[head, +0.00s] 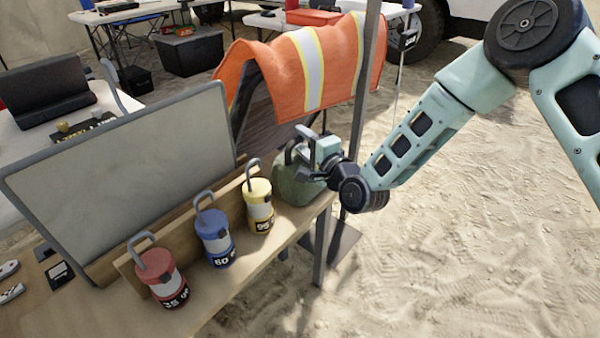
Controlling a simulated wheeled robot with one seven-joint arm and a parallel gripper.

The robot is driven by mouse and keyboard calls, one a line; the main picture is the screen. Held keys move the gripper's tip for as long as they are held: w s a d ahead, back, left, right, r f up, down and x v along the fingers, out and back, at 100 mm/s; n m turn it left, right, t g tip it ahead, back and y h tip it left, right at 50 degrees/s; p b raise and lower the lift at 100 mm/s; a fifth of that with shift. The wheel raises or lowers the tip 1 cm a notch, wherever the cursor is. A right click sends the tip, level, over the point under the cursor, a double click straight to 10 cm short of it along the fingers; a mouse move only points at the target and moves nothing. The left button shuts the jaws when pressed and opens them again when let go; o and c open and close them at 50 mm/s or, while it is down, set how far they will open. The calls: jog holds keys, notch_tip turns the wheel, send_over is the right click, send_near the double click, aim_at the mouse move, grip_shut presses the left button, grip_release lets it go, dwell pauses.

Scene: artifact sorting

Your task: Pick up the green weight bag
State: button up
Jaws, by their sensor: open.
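The green weight bag (293,189) sits at the right end of the wooden bench, with a dark loop handle on top. My gripper (305,153) is right at the bag's upper part, by its handle. Its jaws are open. The gripper and wrist hide part of the bag's top and right side. I cannot tell whether the handle lies between the fingers.
A yellow weight (259,207), a blue weight (215,240) and a red weight (162,278) stand in a row left of the bag. A grey board (120,170) rises behind them. A metal post (363,110) and an orange vest (310,70) are close behind my gripper. Open sand lies right.

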jog(key=shift+w+a, duration=0.1)
grip_shut()
dwell(1.3)
jog(key=shift+r, duration=0.25)
